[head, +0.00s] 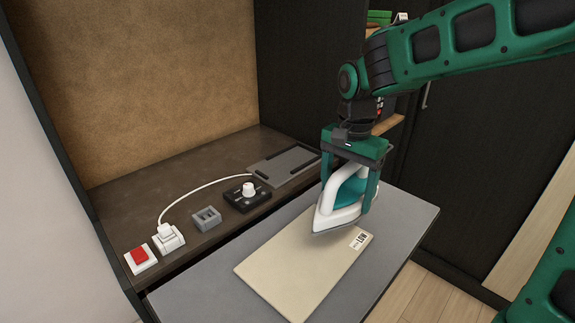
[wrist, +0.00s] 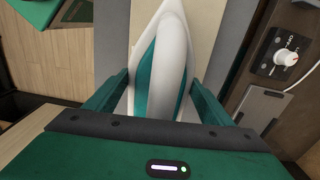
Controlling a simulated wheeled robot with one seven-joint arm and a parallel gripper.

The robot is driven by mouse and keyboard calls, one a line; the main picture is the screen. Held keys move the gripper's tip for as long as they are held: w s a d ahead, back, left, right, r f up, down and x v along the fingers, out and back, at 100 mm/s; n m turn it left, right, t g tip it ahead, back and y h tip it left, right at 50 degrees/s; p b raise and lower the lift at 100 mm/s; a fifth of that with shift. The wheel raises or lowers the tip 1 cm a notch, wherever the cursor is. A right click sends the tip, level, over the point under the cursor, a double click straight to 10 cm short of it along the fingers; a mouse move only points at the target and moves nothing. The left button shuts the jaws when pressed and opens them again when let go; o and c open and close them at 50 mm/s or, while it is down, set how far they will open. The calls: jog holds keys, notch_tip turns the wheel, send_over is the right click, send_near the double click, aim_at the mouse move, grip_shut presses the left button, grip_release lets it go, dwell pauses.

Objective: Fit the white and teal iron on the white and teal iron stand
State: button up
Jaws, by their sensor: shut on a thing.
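The white and teal iron (head: 340,213) is in my gripper (head: 350,188), at the right part of the head view. The gripper is shut on it, with green fingers on both sides of the iron. The iron is upright, sole down, over the right end of a beige board; I cannot tell whether it touches the board. In the wrist view, the iron (wrist: 160,60) lies between the fingers (wrist: 157,88), nose towards the top. I see no clearly white and teal stand. A grey plate with dark slots (head: 283,166) lies on the brown shelf; I cannot tell whether it is the stand.
The beige board (head: 290,265) lies on a grey surface (head: 225,290). On the shelf are a red-button switch (head: 140,258), a white plug (head: 168,238) with a cord, a grey block (head: 206,218) and a black box with a white knob (head: 248,195). Dark panels stand behind.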

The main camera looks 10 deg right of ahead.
aim_at(348, 176)
jog(key=shift+r, duration=0.25)
jog(key=shift+r, duration=1.8)
